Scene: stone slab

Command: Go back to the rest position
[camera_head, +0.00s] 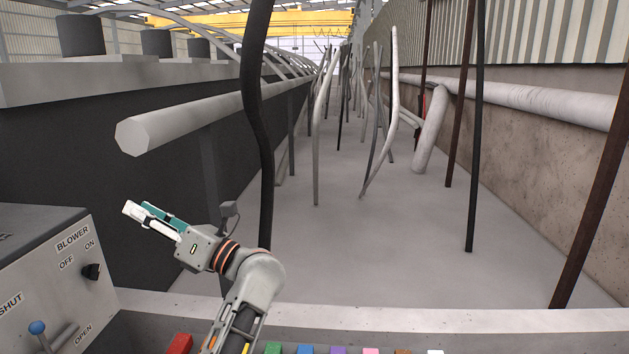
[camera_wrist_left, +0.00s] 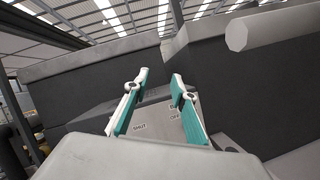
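My left gripper (camera_head: 137,207) is raised at the left of the head view, above and to the right of the grey control box (camera_head: 62,300), and points up and left. Its two white and teal fingers stand apart with nothing between them. In the left wrist view the open fingers (camera_wrist_left: 160,77) frame part of the control box (camera_wrist_left: 157,116), which lies beyond them. The gripper appears clear of the box. My right gripper is not in view.
The box carries a black blower knob (camera_head: 91,271) and a blue-tipped lever (camera_head: 37,327). A dark upright pole (camera_head: 257,110) stands close beside the left wrist. Several coloured blocks, one red (camera_head: 179,344), line the bottom edge. Grey floor (camera_head: 400,240) lies beyond the stone ledge (camera_head: 480,322).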

